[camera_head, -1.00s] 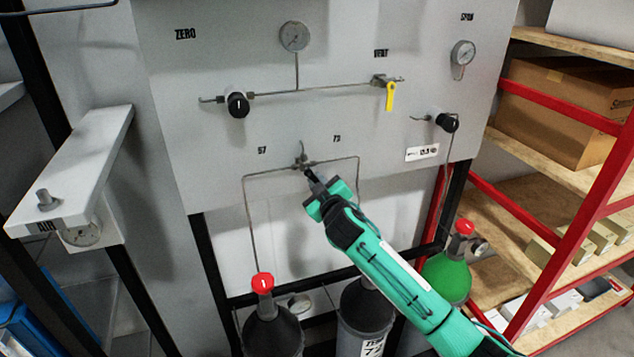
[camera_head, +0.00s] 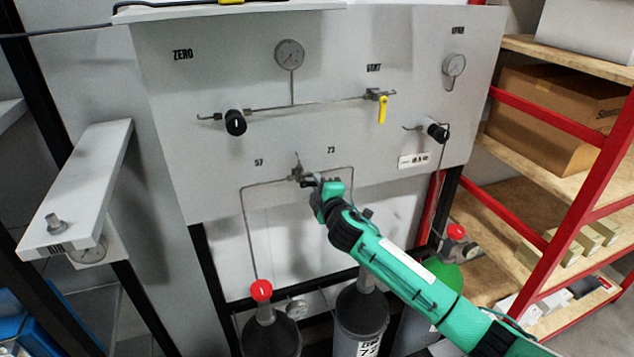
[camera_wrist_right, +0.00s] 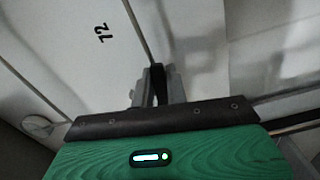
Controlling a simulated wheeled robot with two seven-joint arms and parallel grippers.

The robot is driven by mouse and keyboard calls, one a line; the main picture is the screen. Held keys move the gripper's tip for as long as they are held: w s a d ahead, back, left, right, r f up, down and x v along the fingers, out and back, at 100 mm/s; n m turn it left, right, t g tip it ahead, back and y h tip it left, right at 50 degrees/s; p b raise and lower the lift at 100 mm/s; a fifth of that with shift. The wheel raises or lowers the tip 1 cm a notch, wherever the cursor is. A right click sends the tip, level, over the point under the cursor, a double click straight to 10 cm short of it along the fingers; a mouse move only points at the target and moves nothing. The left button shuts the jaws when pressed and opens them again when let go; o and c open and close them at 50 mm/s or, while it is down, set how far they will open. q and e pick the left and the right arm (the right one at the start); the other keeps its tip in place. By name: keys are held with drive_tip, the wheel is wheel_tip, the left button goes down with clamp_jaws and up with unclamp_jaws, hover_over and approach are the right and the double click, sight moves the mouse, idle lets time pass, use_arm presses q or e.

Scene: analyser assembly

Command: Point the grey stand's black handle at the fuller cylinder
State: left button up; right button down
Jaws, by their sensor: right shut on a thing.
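The grey stand's panel (camera_head: 345,50) fills the middle of the head view. The gripper hides most of the handle in the head view. The small cylinder gauge (camera_head: 297,310) is unreadable. My left gripper is out of view.
Higher on the panel are a black knob (camera_head: 236,123), a yellow handle (camera_head: 382,108) and a second black knob (camera_head: 438,132). A green cylinder (camera_head: 447,276) stands behind my right arm. A red-framed shelf (camera_head: 590,165) is at right, a white ledge (camera_head: 85,185) at left.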

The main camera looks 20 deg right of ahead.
drive_tip(key=shift+r+n+p, duration=0.35)
drive_tip(key=shift+n+p, duration=0.15)
drive_tip(key=shift+n, duration=0.5)
drive_tip(key=c, duration=1.4)
unclamp_jaws()
drive_tip(key=s+b, duration=0.4)
drive_tip(key=s, duration=0.9)
drive_tip(key=shift+s+d, duration=0.25)
drive_tip(key=shift+s, duration=0.15)
